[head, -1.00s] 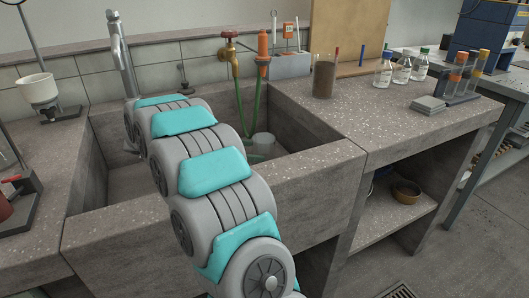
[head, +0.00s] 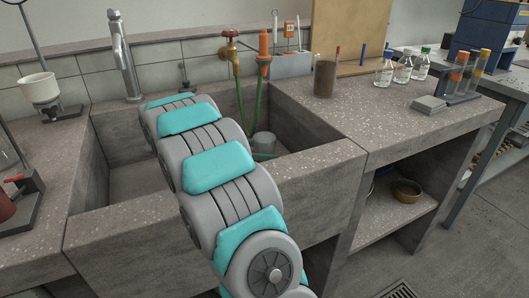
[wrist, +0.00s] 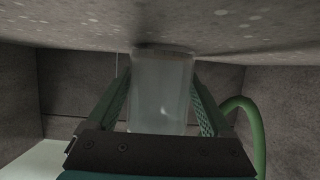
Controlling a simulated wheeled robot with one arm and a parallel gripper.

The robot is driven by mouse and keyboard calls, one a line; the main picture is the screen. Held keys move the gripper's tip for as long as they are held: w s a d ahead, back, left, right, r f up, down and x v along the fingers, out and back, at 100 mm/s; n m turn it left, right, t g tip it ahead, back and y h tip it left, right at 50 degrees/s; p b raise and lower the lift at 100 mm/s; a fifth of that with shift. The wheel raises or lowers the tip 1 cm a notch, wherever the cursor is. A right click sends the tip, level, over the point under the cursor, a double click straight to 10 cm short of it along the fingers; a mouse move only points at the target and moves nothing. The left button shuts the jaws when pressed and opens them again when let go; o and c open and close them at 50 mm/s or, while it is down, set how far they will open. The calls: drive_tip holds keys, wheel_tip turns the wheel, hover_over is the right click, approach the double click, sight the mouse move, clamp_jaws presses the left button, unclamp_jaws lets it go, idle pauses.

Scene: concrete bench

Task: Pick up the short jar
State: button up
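The short jar (head: 264,143) is a small, clear, greyish glass. In the head view it stands in the sink at the right, beside a green hose. In the wrist view the jar (wrist: 162,92) is upright in the middle, between the two fingers of my gripper (wrist: 162,85). The fingers are apart, one on each side of the jar, and their toothed inner faces show. Contact with the glass is not clear. In the head view my gripper is hidden behind my arm.
The sink's walls (head: 300,180) stand close around the jar. Green hoses (head: 239,108) hang from the brass tap (head: 229,50), and one curves close to my gripper's right in the wrist view (wrist: 247,115). A brown beaker (head: 325,78) stands on the bench at the right.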

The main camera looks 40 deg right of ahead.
clamp_jaws()
idle(0.4)
wheel_tip(320, 180, up, 18)
idle(0.7)
